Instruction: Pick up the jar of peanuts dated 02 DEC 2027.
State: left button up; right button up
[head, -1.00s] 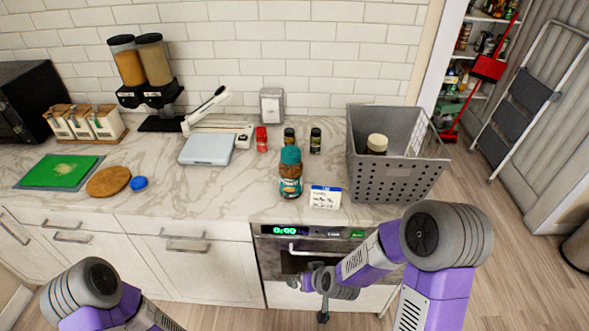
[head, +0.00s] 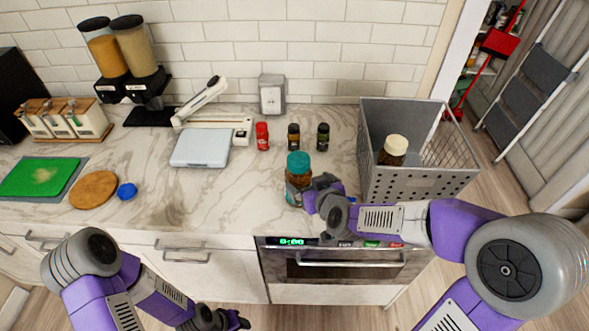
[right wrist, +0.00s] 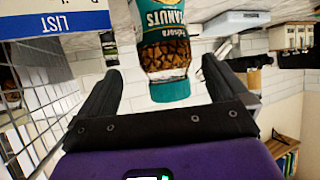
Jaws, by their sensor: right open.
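A peanut jar with a teal lid (head: 298,162) stands on the counter near its front edge. In the right wrist view the open fingers (right wrist: 160,75) are spread to either side of the jar's lid end, with gaps and nothing gripped. My left gripper (head: 232,320) is low in front of the cabinets, away from the jar; its jaw opening is unclear.
A grey perforated basket (head: 418,184) right of the jar holds a cream-lidded jar (head: 393,150). A list card (right wrist: 55,22) is close to my right gripper. Small spice bottles (head: 293,136) and a scale (head: 200,148) stand behind.

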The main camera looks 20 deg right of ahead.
aim_at(303, 181)
jog(key=shift+a+b+x, duration=0.2)
jog(key=shift+b+x, duration=0.1)
jog(key=shift+x, duration=0.75)
jog(key=x, duration=0.4)
jog(key=shift+a+b, duration=0.15)
jog(key=shift+b, duration=0.2)
jog(key=shift+c, duration=0.5)
jog(key=c, duration=1.2)
